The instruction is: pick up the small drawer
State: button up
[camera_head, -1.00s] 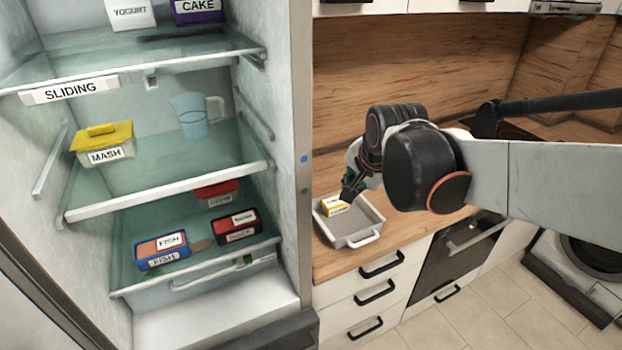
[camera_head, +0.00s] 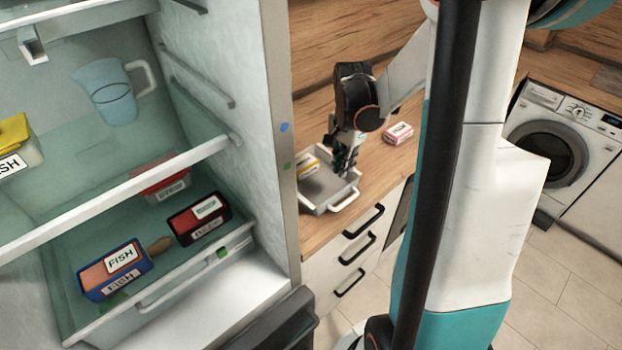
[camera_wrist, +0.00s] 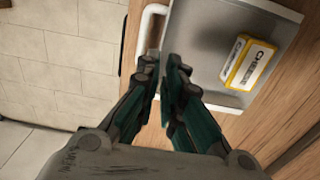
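The small drawer (camera_head: 327,194) is a grey, shallow, open tray with a pale handle (camera_head: 344,201) at its front. It rests on the wooden counter beside the fridge and also shows in the wrist view (camera_wrist: 205,40). A yellow-and-white cheese box (camera_wrist: 249,63) lies inside it. My gripper (camera_head: 345,165) is at the drawer's handle side, pointing down. In the wrist view my fingertips (camera_wrist: 164,62) are close together with a narrow gap, on either side of the drawer's front edge by the handle. Whether they press on that wall I cannot tell.
The open fridge stands left, its side wall (camera_head: 268,120) close to the drawer. Its lower shelf holds a fish box (camera_head: 113,268) and a dark box (camera_head: 199,218). A pink-and-white box (camera_head: 398,133) lies on the counter right of my gripper. A washing machine (camera_head: 560,140) stands far right.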

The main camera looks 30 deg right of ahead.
send_over(339, 192)
notch_tip(339, 192, down, 5)
jog(key=shift+w+d+f+b, duration=0.1)
jog(key=shift+f+b, duration=0.6)
jog(key=shift+f, duration=0.8)
jog(key=shift+d+f+b, duration=0.1)
jog(key=shift+f+b, duration=0.6)
jog(key=shift+f, duration=0.8)
jog(key=shift+r, duration=0.1)
grip_shut()
jog(key=shift+r, duration=0.15)
